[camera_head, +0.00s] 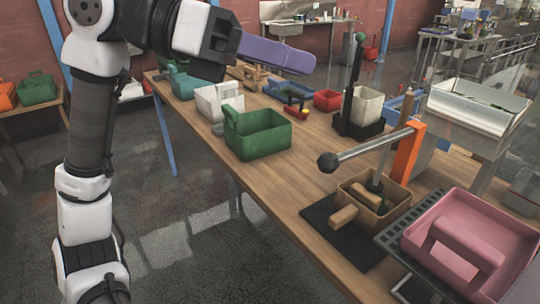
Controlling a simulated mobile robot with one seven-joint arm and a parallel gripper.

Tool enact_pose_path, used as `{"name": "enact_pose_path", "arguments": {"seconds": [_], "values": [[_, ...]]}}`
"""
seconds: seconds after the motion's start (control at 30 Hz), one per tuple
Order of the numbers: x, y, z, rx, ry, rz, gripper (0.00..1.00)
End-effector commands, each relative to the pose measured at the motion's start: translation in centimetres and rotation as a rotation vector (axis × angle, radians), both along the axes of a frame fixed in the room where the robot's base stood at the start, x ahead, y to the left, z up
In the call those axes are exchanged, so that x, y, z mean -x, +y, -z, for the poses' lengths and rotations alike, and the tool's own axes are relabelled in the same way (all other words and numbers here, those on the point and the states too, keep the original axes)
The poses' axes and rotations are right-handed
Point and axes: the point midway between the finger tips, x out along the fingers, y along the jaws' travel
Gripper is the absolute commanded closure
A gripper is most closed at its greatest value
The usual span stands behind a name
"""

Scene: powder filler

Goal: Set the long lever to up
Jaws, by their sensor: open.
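A grey bar lever (370,148) with a black ball knob at its left end sticks out leftward from an orange upright post (407,150). It slopes slightly down toward the knob and lies nearly level. I cannot tell for sure which one is the long lever. My gripper (272,52) is at the upper left, above the far part of the table and apart from both levers. A long purple part extends right from its dark body. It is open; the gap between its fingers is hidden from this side.
The wooden table (310,190) has bare room in front of the levers. A green bin (262,135) and white bin (220,101) stand left. A wooden box (373,198) sits under the grey lever. A pink tray (470,250) stands at the right front.

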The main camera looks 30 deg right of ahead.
Motion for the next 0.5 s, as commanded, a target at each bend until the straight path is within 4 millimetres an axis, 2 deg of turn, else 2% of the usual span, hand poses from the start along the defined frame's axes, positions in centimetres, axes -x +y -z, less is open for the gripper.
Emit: {"name": "enact_pose_path", "arguments": {"seconds": [0.03, 0.1, 0.17, 0.3, 0.5], "values": [[-0.7, -2.4, 1.3, -0.150, -0.071, -0.022, 0.44], [-2.1, -4.5, 3.5, -0.338, -0.157, -0.058, 0.44], [-3.2, -5.4, 4.9, -0.474, -0.218, -0.091, 0.44], [-5.1, -6.1, 6.7, -0.694, -0.314, -0.153, 0.44], [-5.9, -6.3, 7.9, -0.790, -0.355, -0.182, 0.44]]}}
